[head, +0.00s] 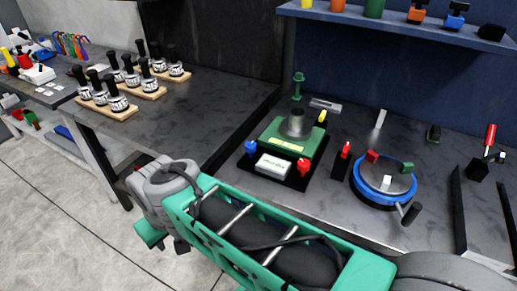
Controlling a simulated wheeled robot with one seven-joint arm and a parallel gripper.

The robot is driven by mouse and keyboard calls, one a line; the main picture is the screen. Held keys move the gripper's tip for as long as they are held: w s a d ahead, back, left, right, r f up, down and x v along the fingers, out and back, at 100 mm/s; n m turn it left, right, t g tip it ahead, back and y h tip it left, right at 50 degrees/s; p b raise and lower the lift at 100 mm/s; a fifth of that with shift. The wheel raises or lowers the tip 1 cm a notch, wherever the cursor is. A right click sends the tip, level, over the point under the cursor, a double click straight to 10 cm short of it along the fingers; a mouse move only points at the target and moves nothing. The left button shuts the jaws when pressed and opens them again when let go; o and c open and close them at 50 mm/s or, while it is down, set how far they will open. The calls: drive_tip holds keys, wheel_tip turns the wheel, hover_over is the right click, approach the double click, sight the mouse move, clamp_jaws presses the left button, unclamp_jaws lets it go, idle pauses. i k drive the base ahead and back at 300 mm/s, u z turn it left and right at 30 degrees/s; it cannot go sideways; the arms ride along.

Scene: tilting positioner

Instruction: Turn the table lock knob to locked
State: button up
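A green device (310,143) with a grey cone-shaped top stands on a black base on the right-hand dark bench. A blue knob (250,148) is at its left, a red knob (304,167) at its front right, and a yellow knob (322,117) behind. A white label plate (273,167) lies at its front; its text is too small to read. I cannot tell which knob is the table lock knob, nor its setting. My teal and grey arm crosses the lower foreground, in front of the bench. My gripper is not visible.
Right of the device are a red-topped piece (346,150) and a blue-rimmed round table (361,191) with red and green blocks and a dark handle. Black upright panels (458,217) stand farther right. A shelf (395,17) hangs above. The left bench (207,118) holds tool holders on wooden boards.

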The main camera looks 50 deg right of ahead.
sight(323, 114)
drive_tip(key=z, duration=1.3)
drive_tip(key=k, duration=0.4)
drive_tip(key=z, duration=0.25)
